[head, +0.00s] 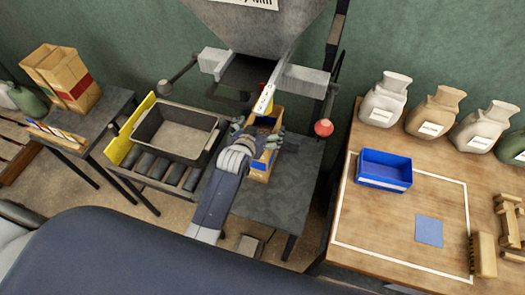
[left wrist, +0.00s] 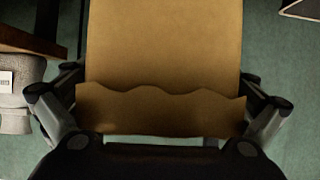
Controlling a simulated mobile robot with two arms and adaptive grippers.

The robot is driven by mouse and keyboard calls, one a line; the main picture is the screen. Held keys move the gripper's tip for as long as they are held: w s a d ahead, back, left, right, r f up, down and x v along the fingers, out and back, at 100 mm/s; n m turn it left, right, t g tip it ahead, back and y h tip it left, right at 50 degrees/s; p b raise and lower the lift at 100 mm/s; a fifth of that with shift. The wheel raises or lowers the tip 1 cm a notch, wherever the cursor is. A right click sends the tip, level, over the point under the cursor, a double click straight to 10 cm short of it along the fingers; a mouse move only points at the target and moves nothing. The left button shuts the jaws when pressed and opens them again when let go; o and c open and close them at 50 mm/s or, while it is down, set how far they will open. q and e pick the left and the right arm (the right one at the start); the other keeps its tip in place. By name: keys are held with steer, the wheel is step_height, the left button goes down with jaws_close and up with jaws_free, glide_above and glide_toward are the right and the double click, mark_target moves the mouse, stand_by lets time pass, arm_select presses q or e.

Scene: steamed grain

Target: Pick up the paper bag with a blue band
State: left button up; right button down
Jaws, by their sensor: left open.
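A brown paper bag (head: 259,173) stands on a dark table below the hopper. Its top looks open, and a little blue shows on its side. My left gripper (head: 262,137) is at this bag, its fingers spread to either side of it. In the left wrist view the brown paper (left wrist: 165,45) with a wavy edge fills the space between the open fingers (left wrist: 160,88); no blue band shows there. Contact with the bag cannot be told. My arm hides part of the bag in the head view. My right gripper is not in view.
The grey hopper (head: 250,28) hangs close above. A dark bin (head: 150,127) sits on rollers to the left. Paper bags, one with a red band (head: 80,86), stand on the far-left table. A blue tray (head: 384,182) and several sacks (head: 384,100) are on the right table.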

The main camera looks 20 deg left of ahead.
arm_select(q)
steer(key=shift+s, duration=0.15)
steer(key=c, duration=2.1)
steer(key=shift+w+r, duration=0.2)
steer(key=shift+r, duration=0.3)
steer(key=shift+w+f, duration=0.1)
steer(key=shift+f, duration=0.1)
